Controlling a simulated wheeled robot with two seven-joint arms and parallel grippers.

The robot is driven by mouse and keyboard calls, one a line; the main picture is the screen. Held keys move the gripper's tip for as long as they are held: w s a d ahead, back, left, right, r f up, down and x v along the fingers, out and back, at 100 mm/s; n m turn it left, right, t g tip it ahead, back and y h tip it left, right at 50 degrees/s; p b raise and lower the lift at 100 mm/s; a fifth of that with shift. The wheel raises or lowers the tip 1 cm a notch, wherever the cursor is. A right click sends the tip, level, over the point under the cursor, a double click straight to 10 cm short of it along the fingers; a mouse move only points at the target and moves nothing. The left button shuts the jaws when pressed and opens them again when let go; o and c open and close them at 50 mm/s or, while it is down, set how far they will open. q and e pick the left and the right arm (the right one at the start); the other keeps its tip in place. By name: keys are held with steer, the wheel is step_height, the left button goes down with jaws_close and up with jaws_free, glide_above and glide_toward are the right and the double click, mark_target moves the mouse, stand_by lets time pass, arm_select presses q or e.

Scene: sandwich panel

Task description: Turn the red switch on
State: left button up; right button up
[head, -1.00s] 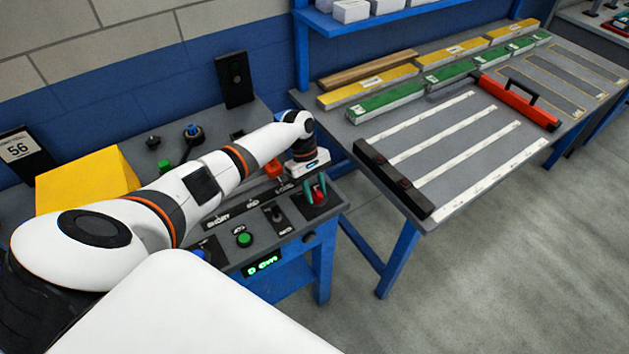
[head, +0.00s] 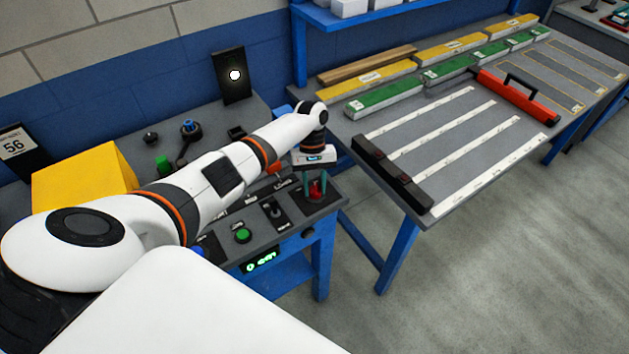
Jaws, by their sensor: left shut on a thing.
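The red switch (head: 315,194) sits on a dark plate at the right end of the control panel (head: 222,237). My left gripper (head: 316,186) points down over it from my white arm, with its teal fingers shut around the switch. The fingers partly hide the switch, so its exact tilt is hard to tell. A black box (head: 234,76) behind the panel shows a lit white round lamp. My right gripper is not in view.
A green button (head: 242,236), a black lever (head: 275,213) and a green digital display (head: 262,262) are on the panel. A yellow block (head: 85,182) stands left.

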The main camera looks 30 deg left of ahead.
arm_select(q)
steer(key=o, duration=1)
steer(key=shift+c, duration=0.2)
steer(key=shift+r, duration=0.1)
steer(key=b+v, duration=0.2)
steer(key=v, duration=0.9)
steer(key=shift+w+r, duration=0.15)
steer(key=shift+r, duration=0.2)
steer(key=shift+a, duration=0.1)
